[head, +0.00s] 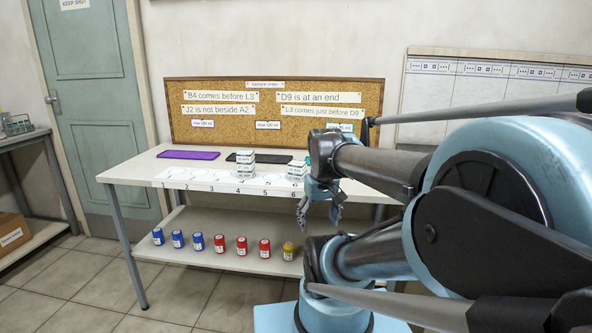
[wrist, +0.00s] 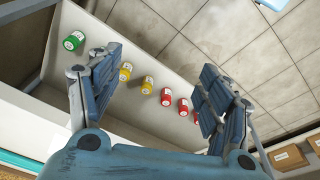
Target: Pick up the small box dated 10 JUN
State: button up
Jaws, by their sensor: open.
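Small white boxes with printed labels stand in a stack (head: 240,164) on the tabletop near the middle. A second stack of similar boxes (head: 296,171) stands to its right, close to my arm. The printing is too small to read, so I cannot tell which box is dated 10 JUN. My gripper (head: 320,214) is open and empty in front of the table's front edge, right of and below the second stack. In the wrist view my gripper (wrist: 160,66) has its fingers spread, with no small white box visible between them. My arm hides the table's right part.
The white table (head: 135,170) carries a numbered strip with circles (head: 205,184), a purple mat (head: 188,155) and a black mat (head: 268,156). Blue, red and yellow bottles stand on the lower shelf; a green bottle (wrist: 74,40) shows in the wrist view. A corkboard (head: 275,109) with notes stands behind.

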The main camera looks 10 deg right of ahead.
jog(key=w+r+n+g, duration=0.1)
jog(key=w+r+n, duration=0.4)
jog(key=w+r, duration=0.9)
notch_tip(320, 180, up, 9)
jog(key=n+g, duration=0.1)
jog(key=n, duration=0.4)
send_over(297, 162)
jog(key=f, duration=1.2)
jog(key=shift+s+d, duration=0.2)
jog(key=shift+a+f, duration=0.15)
jog(key=shift+f, duration=2.5)
jog(key=c, duration=1.1)
